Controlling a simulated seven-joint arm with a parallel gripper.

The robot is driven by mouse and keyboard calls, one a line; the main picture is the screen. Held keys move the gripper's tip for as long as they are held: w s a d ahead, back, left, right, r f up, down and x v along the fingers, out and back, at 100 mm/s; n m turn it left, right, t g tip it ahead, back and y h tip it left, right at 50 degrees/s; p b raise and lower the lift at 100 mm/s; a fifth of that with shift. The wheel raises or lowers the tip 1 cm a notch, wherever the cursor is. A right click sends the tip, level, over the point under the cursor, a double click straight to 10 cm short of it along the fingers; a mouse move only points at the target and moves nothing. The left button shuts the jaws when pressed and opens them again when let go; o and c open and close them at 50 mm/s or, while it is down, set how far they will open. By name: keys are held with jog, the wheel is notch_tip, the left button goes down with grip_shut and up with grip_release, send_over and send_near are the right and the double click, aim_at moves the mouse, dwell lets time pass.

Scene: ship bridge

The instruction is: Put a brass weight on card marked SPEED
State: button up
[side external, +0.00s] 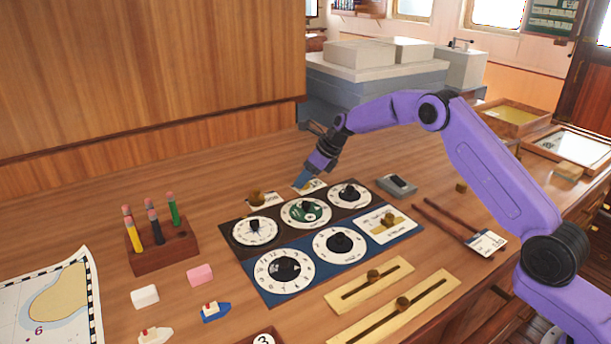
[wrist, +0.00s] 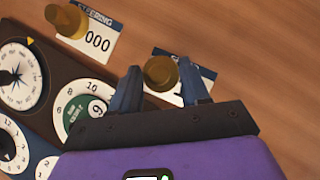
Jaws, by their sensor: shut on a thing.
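My gripper (wrist: 161,82) is shut on a brass weight (wrist: 160,72), with one blue finger on each side of it. In the side external view my gripper (side external: 303,181) is low over the far edge of the dial panel, and the held weight is hidden there. A white card with a dark blue header (wrist: 207,73) lies under the held weight; the side external view shows this card (side external: 318,186) too. Its label is covered, and I cannot tell whether the weight touches it. Another brass weight (wrist: 66,20) stands on a card marked STEERING 000 (wrist: 99,40), left of my gripper.
The dial panel (side external: 300,240) lies on the near side of my gripper. A pen block (side external: 163,250), erasers (side external: 200,274) and toy boats (side external: 215,312) stand at left. Brass slider plates (side external: 395,310) lie in front. The wood beyond the cards is clear up to the wooden panel.

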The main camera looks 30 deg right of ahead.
jog(key=shift+f, duration=0.2)
dwell(0.6)
jog(key=o, duration=1.3)
jog(key=v, duration=1.7)
jog(key=s+a+n+g, duration=0.2)
jog(key=s+a+n, duration=0.4)
jog(key=s+n, duration=0.5)
jog(key=s+a+n+g, duration=0.2)
jog(key=s+a+n, duration=0.4)
jog(key=s+n, duration=0.45)
jog(key=s+d+f+n+h, duration=0.1)
jog(key=s+d+n, duration=0.2)
jog(key=s+n, duration=0.3)
jog(key=s+d+f+n+h, duration=0.1)
jog(key=s+d+f+n, duration=0.1)
jog(key=s+n, duration=0.5)
jog(key=s+d+f+n+g+h, duration=0.1)
jog(key=s+n, duration=0.5)
jog(key=s, duration=0.7)
jog(key=d+f, duration=0.1)
jog(key=d, duration=0.1)
jog(key=shift+s+d+f+n+h, duration=0.2)
jog(key=shift+s+d+n+h, duration=0.1)
jog(key=shift+s+d+n, duration=0.1)
